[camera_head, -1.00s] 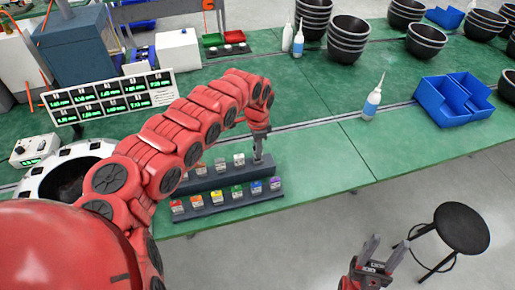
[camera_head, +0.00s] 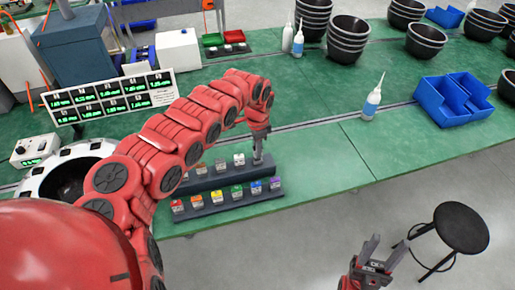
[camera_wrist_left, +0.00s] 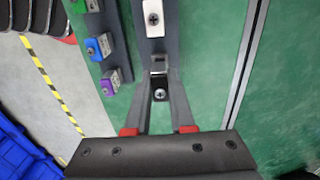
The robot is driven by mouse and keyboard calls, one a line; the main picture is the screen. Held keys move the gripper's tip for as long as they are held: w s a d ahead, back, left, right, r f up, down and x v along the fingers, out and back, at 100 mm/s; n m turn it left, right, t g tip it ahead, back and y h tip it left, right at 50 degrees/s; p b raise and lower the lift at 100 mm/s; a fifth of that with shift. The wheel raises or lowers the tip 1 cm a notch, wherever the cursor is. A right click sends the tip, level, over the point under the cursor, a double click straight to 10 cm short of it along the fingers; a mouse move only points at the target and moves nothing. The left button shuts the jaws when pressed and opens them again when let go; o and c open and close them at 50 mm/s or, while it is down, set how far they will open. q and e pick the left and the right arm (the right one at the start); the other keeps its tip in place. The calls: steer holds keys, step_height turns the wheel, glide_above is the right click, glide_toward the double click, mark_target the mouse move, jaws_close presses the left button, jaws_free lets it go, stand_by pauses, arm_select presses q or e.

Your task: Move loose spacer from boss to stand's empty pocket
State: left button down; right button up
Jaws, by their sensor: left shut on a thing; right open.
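My left gripper (camera_head: 258,158) is at the right end of the rear dark stand (camera_head: 212,180). A white spacer (camera_wrist_left: 153,18) sits in the same stand, beyond the fingertips. Other grey and white spacers (camera_head: 220,164) stand in that row, partly hidden by my arm. My right gripper (camera_head: 380,256) is open and empty, above the floor.
A front rack (camera_head: 228,207) holds several coloured spacers near the table edge. A white round housing (camera_head: 32,185) and a display panel (camera_head: 108,97) are at left. A bottle (camera_head: 372,102) and blue bin (camera_head: 450,108) stand at right. Green tabletop right of the stands is clear.

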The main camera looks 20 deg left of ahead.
arm_select(q)
steer(key=shift+f+b, duration=0.75)
steer(key=shift+f, duration=0.55)
steer(key=c, duration=0.7)
jaws_free()
steer(key=shift+r, duration=0.1)
step_height(320, 180, up, 17)
steer(key=b, duration=0.4)
steer(key=shift+r, duration=0.2)
